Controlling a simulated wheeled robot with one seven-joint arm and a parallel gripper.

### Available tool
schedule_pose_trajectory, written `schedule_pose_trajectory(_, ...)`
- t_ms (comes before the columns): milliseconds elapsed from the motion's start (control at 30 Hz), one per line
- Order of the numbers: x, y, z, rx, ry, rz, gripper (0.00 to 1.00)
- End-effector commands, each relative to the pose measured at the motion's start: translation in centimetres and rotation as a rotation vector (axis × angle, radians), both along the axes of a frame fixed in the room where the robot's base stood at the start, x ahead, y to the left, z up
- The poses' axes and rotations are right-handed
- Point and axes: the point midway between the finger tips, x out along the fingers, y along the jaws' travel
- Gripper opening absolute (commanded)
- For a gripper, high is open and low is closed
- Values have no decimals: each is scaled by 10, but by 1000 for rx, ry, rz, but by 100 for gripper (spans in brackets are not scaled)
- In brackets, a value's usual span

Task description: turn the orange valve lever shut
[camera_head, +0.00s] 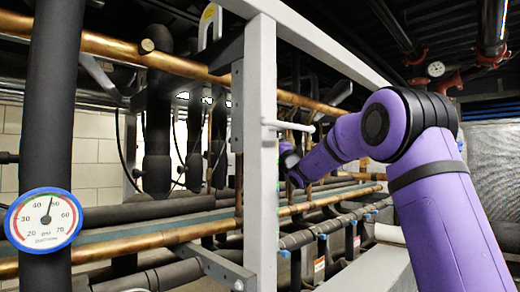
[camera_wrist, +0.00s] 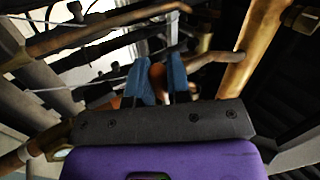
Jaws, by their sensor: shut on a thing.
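In the wrist view my gripper (camera_wrist: 158,80) has its two blue fingers close together, one on each side of a small orange piece, the valve lever (camera_wrist: 157,76). The fingers are shut on it. Only a short part of the lever shows; its pivot and full angle are hidden by the fingers and the dark gripper body. In the head view my purple arm reaches in behind the grey upright post, and the fingers and lever cannot be made out there.
A grey upright post (camera_head: 260,150) stands close to my arm. Copper pipes (camera_head: 120,48) and black insulated pipes cross the rack. A blue-rimmed gauge (camera_head: 44,220) sits at the left. In the wrist view a thick copper pipe (camera_wrist: 250,50) runs right of the fingers.

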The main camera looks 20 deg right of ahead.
Motion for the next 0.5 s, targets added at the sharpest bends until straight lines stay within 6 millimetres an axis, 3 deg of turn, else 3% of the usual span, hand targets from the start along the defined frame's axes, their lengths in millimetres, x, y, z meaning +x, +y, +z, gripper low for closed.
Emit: schedule_pose_trajectory(500,0,-2,8,133,56,-1,0)
